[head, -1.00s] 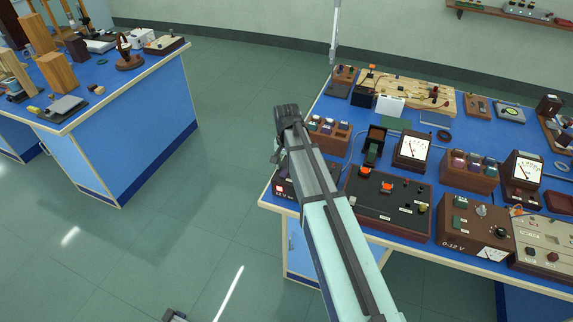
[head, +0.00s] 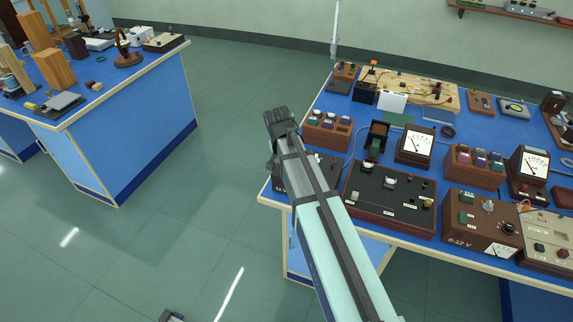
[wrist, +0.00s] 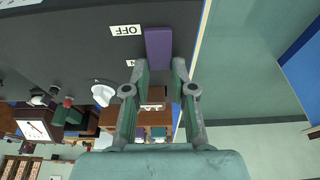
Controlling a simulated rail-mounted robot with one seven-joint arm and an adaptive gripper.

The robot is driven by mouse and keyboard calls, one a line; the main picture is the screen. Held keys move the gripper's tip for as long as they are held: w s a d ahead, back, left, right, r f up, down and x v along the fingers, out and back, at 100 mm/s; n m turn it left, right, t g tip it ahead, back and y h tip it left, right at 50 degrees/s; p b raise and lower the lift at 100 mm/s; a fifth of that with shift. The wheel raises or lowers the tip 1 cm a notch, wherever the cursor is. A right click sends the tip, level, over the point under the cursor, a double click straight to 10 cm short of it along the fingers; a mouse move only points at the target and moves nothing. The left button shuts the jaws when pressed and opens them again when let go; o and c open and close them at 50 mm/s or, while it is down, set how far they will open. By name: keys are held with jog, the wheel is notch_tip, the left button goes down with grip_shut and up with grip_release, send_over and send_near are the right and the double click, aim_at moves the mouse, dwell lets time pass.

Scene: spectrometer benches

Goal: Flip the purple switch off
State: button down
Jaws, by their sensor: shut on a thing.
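The purple switch (wrist: 158,46) stands on a dark panel (wrist: 70,45) in the wrist view. An OFF label (wrist: 126,30) is beside its upper end. A second label (wrist: 131,63), partly covered by a finger, is near its lower end. My gripper (wrist: 158,68) has one finger on each side of the switch's lower end and is shut on it. I cannot tell which way the switch is tilted. In the head view, my gripper (head: 277,118) is over the near left corner of the right bench, and my arm hides the switch.
A black-topped board (head: 405,208) with unlit indicators lies right of my arm. A wooden block with coloured pieces (head: 328,132) and a dial meter (head: 416,145) stand behind. The right bench (head: 470,260) is crowded. Open floor (head: 200,215) lies left of it.

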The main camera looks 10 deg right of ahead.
jog(key=c, duration=1)
grip_release()
jog(key=shift+o, duration=0.2)
jog(key=shift+r, duration=0.1)
jog(key=v, duration=1.2)
jog(key=shift+a, duration=0.15)
